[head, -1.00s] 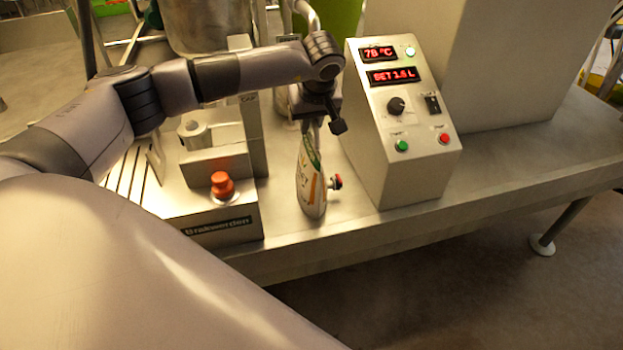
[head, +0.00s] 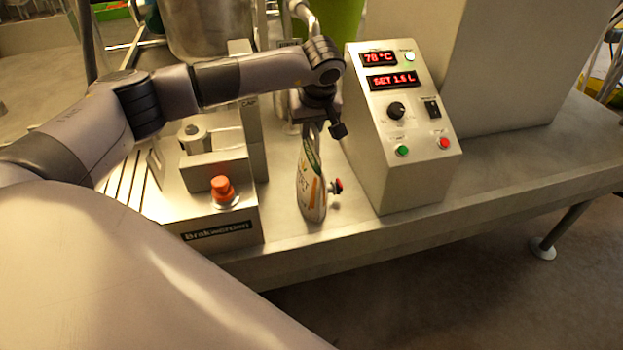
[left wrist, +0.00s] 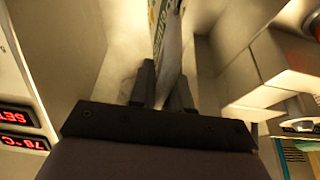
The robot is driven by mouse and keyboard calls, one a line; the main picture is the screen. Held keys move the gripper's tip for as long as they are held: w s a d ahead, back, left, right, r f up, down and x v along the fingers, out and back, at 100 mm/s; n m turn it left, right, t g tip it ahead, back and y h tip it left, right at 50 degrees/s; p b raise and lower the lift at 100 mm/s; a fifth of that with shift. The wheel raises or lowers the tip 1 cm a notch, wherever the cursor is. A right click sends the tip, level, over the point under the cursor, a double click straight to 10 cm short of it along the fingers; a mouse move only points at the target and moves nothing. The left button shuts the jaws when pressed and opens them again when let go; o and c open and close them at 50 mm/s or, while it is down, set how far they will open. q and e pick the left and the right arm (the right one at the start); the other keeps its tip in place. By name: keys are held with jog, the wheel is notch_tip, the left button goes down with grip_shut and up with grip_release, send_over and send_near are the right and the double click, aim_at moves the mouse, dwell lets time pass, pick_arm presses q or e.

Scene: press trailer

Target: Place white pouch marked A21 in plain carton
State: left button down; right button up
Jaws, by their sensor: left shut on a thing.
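A white pouch (head: 311,187) with green and orange print hangs or stands upright on the steel bench, left of the control box. I cannot read an A21 mark on it. My left gripper (head: 311,127) is shut on the pouch's top edge from above. In the left wrist view the pouch (left wrist: 168,50) runs between the two fingers (left wrist: 162,88). Whether its bottom touches the bench is hard to tell. A plain carton is not in view. My right gripper is not in view.
A control box (head: 402,125) with red displays stands close right of the pouch. A capping machine (head: 215,190) with an orange knob stands to the left. A small red-topped item (head: 336,187) is beside the pouch. The bench (head: 480,200) is clear at front right.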

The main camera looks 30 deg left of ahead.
pick_arm(q)
jog(key=shift+w+r, duration=0.1)
jog(key=shift+r, duration=0.15)
jog(key=shift+r+b, duration=0.4)
jog(key=shift+r, duration=1.35)
jog(key=s+d+b, duration=0.3)
jog(key=s+d, duration=0.8)
jog(key=d, duration=0.2)
jog(key=shift+s+d, duration=0.35)
jog(key=shift+s, duration=0.05)
jog(key=shift+d+f, duration=0.1)
